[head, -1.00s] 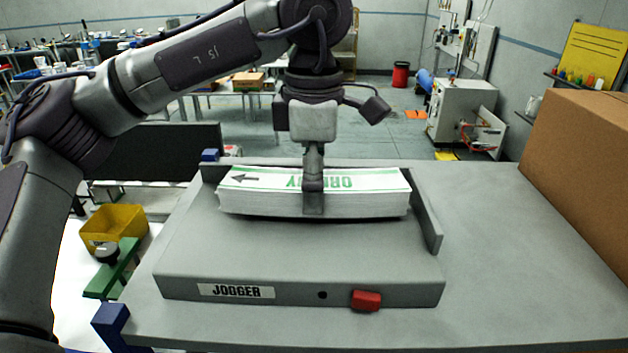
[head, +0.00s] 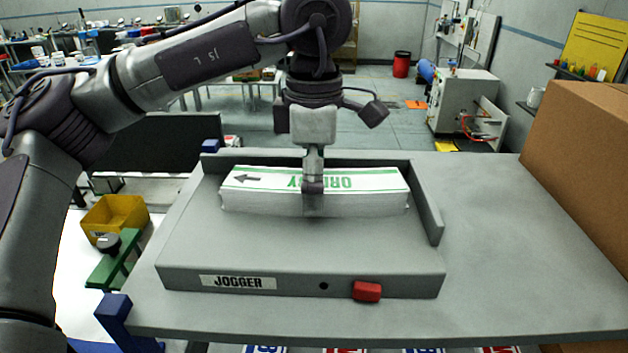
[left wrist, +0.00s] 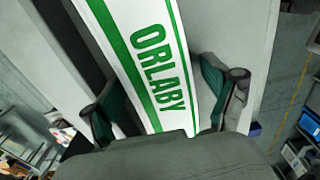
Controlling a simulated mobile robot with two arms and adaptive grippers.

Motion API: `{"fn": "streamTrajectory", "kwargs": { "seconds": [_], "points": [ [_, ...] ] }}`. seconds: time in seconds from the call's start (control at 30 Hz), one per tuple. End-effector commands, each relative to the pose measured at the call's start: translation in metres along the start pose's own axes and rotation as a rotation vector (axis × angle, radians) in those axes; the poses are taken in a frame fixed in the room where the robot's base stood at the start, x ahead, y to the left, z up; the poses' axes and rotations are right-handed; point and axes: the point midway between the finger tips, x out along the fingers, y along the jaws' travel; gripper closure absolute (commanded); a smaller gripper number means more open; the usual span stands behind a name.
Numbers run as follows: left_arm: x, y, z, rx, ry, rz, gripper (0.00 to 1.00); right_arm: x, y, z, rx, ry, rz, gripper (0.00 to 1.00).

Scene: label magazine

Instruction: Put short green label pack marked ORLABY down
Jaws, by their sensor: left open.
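The short green label pack marked ORLABY (head: 260,203) lies flat on the grey jogger (head: 300,250), near its back wall. Its white top has green bands, an arrow and green lettering that reads upside down in the head view. My left gripper (head: 313,190) is directly above the middle of the pack, with a finger in front of it hiding part of the lettering. In the left wrist view the pack (left wrist: 152,65) lies between the open fingers of the left gripper (left wrist: 160,105), with gaps at both sides. My right gripper is not in view.
The jogger has a raised back wall, a right side wall (head: 428,210) and a red switch (head: 367,291) on its front. A cardboard box (head: 580,170) stands at the right of the grey table (head: 490,240). The table between is clear. A yellow bin (head: 115,217) is at the left.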

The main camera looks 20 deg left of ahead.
Motion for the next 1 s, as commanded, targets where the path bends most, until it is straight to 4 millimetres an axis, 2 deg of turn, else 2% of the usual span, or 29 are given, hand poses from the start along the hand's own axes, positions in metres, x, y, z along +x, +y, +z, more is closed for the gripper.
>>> {"fn": "streamTrajectory", "kwargs": {
  "seconds": [0.03, 0.17, 0.33, 0.5, 0.6, 0.77, 1.0],
  "points": [
    [-0.005, 0.000, 0.000, 0.000, 0.000, 0.001, 0.14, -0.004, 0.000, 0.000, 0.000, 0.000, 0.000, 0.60],
    [-0.017, 0.001, 0.001, -0.001, -0.003, 0.003, 0.14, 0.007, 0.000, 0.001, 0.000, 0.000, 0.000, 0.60],
    [-0.055, 0.000, 0.001, -0.001, -0.003, 0.004, 0.14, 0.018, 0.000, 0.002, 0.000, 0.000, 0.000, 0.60],
    [-0.094, 0.000, 0.000, -0.003, -0.001, 0.006, 0.14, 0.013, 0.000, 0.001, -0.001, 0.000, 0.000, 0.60],
    [-0.109, 0.000, 0.000, -0.003, -0.001, 0.004, 0.14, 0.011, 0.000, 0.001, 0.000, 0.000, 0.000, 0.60],
    [-0.121, 0.000, 0.000, -0.001, 0.000, 0.002, 0.14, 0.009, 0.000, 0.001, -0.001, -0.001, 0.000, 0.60],
    [-0.123, 0.000, 0.000, 0.000, 0.000, 0.000, 0.14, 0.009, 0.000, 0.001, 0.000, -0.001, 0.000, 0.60]
  ]
}}
